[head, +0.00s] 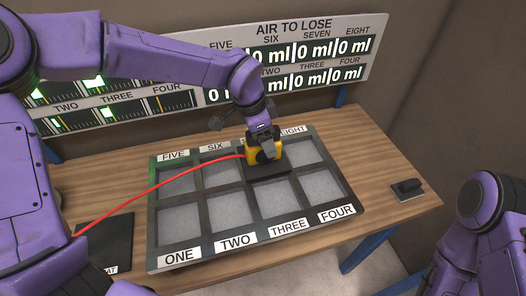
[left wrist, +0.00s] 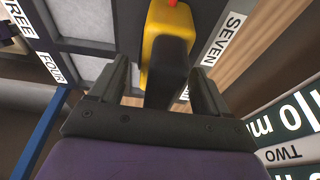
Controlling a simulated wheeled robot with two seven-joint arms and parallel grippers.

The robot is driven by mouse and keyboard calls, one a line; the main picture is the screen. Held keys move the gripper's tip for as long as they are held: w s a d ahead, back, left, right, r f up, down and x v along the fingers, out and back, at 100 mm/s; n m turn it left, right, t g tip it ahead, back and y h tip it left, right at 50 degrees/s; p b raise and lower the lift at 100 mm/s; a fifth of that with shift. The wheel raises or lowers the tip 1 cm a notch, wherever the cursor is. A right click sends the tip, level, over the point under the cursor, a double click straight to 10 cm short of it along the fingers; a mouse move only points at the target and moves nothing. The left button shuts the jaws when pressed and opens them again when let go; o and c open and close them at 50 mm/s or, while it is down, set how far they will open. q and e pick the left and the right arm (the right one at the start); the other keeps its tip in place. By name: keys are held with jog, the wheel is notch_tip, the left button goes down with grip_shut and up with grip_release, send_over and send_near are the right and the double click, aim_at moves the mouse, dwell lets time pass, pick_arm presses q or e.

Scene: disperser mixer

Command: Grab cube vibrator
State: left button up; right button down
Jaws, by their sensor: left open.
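The yellow and black cube vibrator (head: 252,156) stands in the back row of the tray (head: 203,246), in the third compartment from the left, on a dark base. A red cable (head: 160,184) runs from it to the left. My left gripper (head: 265,142) is right over the vibrator, pointing down. In the left wrist view the vibrator (left wrist: 171,30) lies between the two spread fingers of my left gripper (left wrist: 163,82). Whether either finger touches it cannot be told. My right arm shows at the lower right, its gripper out of the picture.
The tray has several labelled compartments with grey panels. A dark mat (head: 106,238) lies at the left and a small black device (head: 407,188) at the right of the wooden table (head: 385,160). A display board (head: 300,62) stands behind.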

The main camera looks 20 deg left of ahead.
dwell(0.3)
pick_arm(q)
grip_shut()
jog(key=shift+w, duration=0.1)
